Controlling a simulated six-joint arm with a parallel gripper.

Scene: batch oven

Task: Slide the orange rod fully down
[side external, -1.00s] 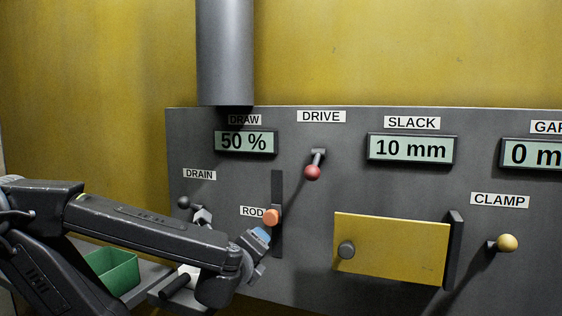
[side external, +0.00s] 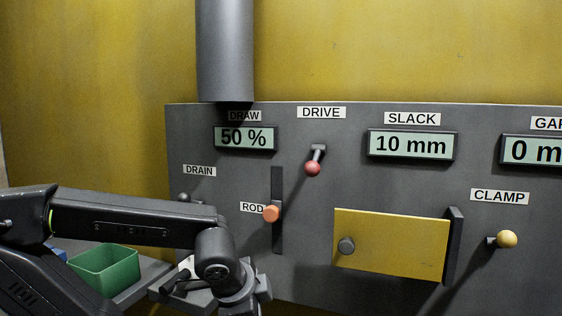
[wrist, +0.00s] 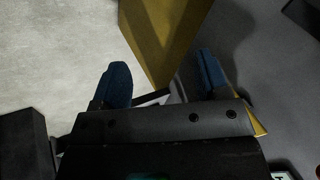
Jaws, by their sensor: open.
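The orange rod knob (side external: 271,213) sits about halfway along a dark vertical slot (side external: 277,238) in the grey panel, beside the ROD label (side external: 251,208). The DRAW display (side external: 245,138) above it reads 50 %. My gripper is down and to the left of the slot's lower end in the side view, its fingers mostly hidden behind my wrist. In the wrist view my gripper (wrist: 160,85) is open, with two blue fingertips wide apart and nothing held between them. The orange knob does not show in the wrist view.
A green bin (side external: 106,270) stands on a grey ledge at the left. A red DRIVE lever (side external: 313,168), a yellow door (side external: 390,245) and a yellow CLAMP knob (side external: 507,239) stick out right of the slot. The DRAIN lever is partly hidden by my arm.

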